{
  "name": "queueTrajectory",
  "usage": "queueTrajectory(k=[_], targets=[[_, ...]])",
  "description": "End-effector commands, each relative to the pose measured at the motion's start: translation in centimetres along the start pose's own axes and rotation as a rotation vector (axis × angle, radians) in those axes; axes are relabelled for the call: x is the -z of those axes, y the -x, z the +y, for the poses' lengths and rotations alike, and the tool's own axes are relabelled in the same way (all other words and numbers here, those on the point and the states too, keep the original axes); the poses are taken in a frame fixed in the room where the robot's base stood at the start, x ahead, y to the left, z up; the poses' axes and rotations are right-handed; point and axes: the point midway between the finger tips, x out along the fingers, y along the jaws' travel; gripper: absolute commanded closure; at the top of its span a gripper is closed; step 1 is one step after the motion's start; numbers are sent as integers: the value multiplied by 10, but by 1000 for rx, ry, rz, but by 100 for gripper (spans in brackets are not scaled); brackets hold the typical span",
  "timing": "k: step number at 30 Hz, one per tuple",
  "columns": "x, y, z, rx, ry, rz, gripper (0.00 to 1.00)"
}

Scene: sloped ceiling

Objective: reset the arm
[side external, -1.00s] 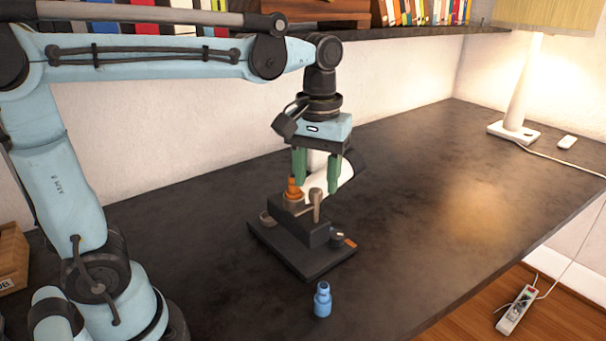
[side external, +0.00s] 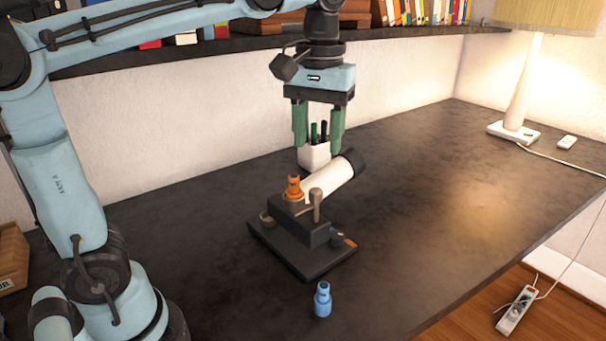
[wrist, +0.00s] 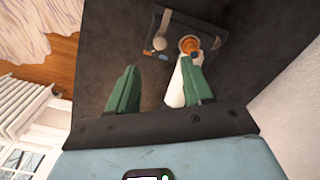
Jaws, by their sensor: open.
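My gripper (side external: 317,128) has green fingers spread apart, with nothing between them. It hangs above the table, higher than the dark fixture (side external: 300,249). In the wrist view my gripper (wrist: 160,92) is also open, and the fixture (wrist: 180,63) lies beyond the fingers. An orange piece (side external: 293,189) stands upright on the fixture and also shows in the wrist view (wrist: 189,46). A white cylinder with a black end (side external: 325,180) is tilted up behind the fixture's block. A blue bottle-like piece (side external: 322,300) stands upright on the table in front of the fixture.
A shelf with books (side external: 420,12) runs along the back wall. A lamp (side external: 522,90) stands at the far right. A wooden box (side external: 12,258) is at the left. The table's right half (side external: 440,190) is mostly clear.

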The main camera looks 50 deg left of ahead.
Motion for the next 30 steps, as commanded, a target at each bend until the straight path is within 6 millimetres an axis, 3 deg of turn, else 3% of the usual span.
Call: queueTrajectory(k=[20,30], targets=[[0,-95,0,0,0,0,49],[0,-96,0,0,-290,3,49]])
